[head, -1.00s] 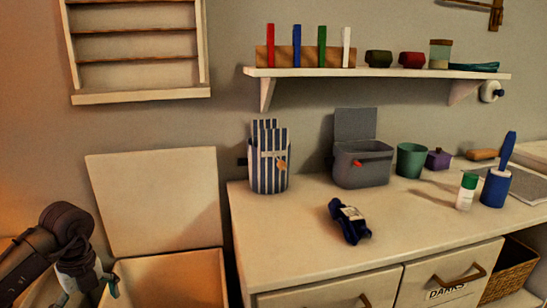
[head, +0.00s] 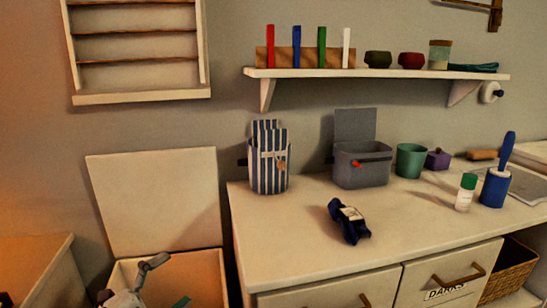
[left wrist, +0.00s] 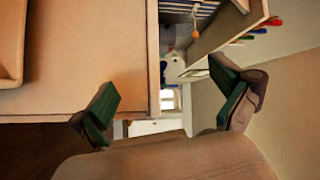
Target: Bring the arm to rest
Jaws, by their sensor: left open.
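My left gripper (head: 172,283) is low at the bottom edge of the head view, in front of the open cream box, and most of its arm is out of the picture. Its two fingers with green pads are spread apart in the left wrist view (left wrist: 168,105), with nothing between them. My right gripper is in neither view.
A cream box with a raised lid (head: 155,200) stands left of the cream counter (head: 290,225). A wooden surface (head: 40,270) is at far left. On the counter are a dark blue bundle (head: 349,221), a striped bag (head: 268,170) and a grey bin (head: 362,165).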

